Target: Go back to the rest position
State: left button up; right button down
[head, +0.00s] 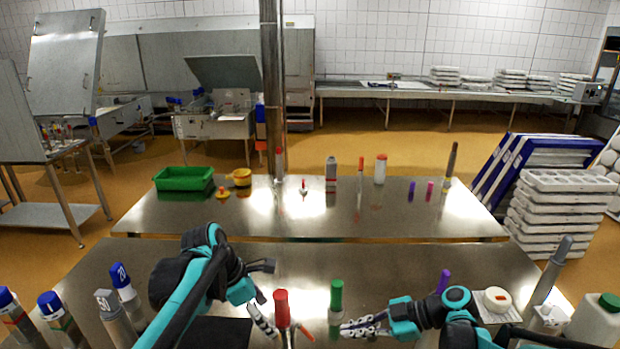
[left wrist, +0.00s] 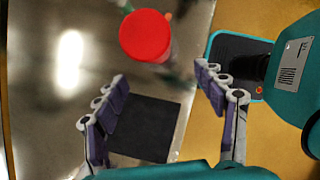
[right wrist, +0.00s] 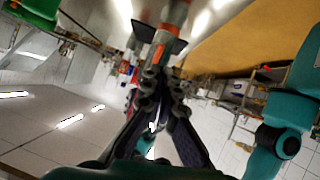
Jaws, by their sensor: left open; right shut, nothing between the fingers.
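My left gripper (head: 262,296) is over the near steel table, just left of a red-capped bottle (head: 282,308). In the left wrist view the left gripper (left wrist: 165,100) is open with nothing between its fingers, and the round red cap (left wrist: 146,36) lies beyond the fingertips. My right gripper (head: 350,328) is over the near table's front part, close to a green-capped bottle (head: 336,300). In the right wrist view the right gripper (right wrist: 158,78) is shut and empty. A blurred red-and-grey object (right wrist: 170,30) shows beyond its tips.
Several blue-capped bottles (head: 52,306) stand at the near table's left. A purple marker-like item (head: 444,280), a white dish (head: 494,300) and a white jug (head: 598,318) stand at the right. The far table holds a green crate (head: 184,180). A steel post (head: 270,80) rises behind.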

pick_arm(q)
jog(key=s+a+f+m+t+y, duration=0.2)
jog(key=s+a+m, duration=0.1)
jog(key=s+m, duration=0.5)
jog(key=s+a+f+m+t+y, duration=0.2)
jog(key=s+m, duration=0.5)
jog(key=m, duration=0.7)
jog(key=shift+s+a+f+t, duration=0.4)
jog(key=shift+a+f+t, duration=0.2)
jog(key=shift+a, duration=0.65)
pick_arm(e)
jog(key=s+d+m+t+h, duration=0.2)
jog(key=s+d+m+h, duration=0.2)
jog(key=m, duration=0.5)
jog(key=s+d+m+t+h, duration=0.2)
jog(key=s+d+m+h, duration=0.1)
jog(key=s+m+h, duration=0.5)
jog(key=shift+s+d+r+m+t, duration=0.15)
jog(key=shift+s+d+m+t, duration=0.4)
jog(key=shift+s, duration=1.05)
jog(key=shift+a, duration=0.2)
